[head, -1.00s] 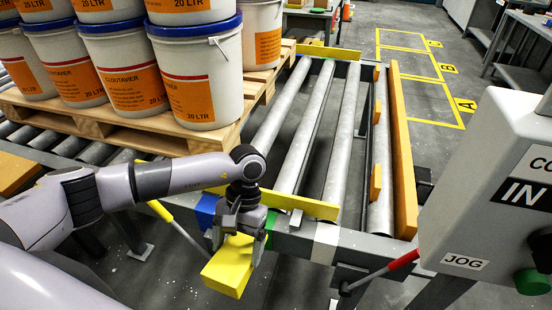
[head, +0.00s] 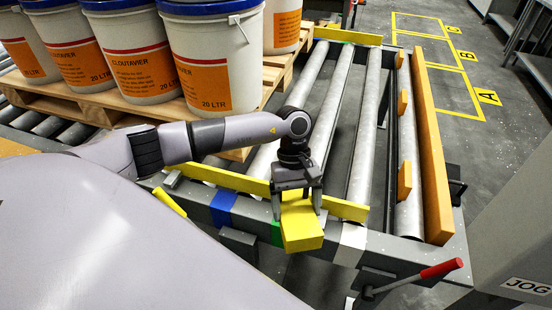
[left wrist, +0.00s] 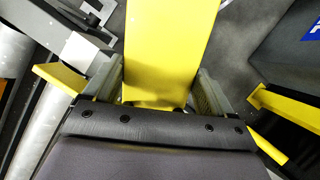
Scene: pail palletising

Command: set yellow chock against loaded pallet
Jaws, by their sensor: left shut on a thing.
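My left gripper (head: 297,200) is shut on the yellow chock (head: 302,232) and holds it over the front rail of the roller conveyor, close to the yellow guide strip (head: 345,207). In the left wrist view the chock (left wrist: 168,50) lies between both fingers. The loaded pallet (head: 125,112) stands on the rollers at left, bearing several white pails (head: 215,65) with blue lids and orange labels. The gripper hides part of the rail and rollers. My right gripper is not in view.
Bare rollers (head: 365,150) lie right of the pallet, up to an orange side rail (head: 433,150). Blue tape (head: 223,205), green tape (head: 277,233) and white tape (head: 350,245) mark the front rail. A red-handled lever (head: 440,269) sticks out at right, near a grey JOG panel (head: 500,240).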

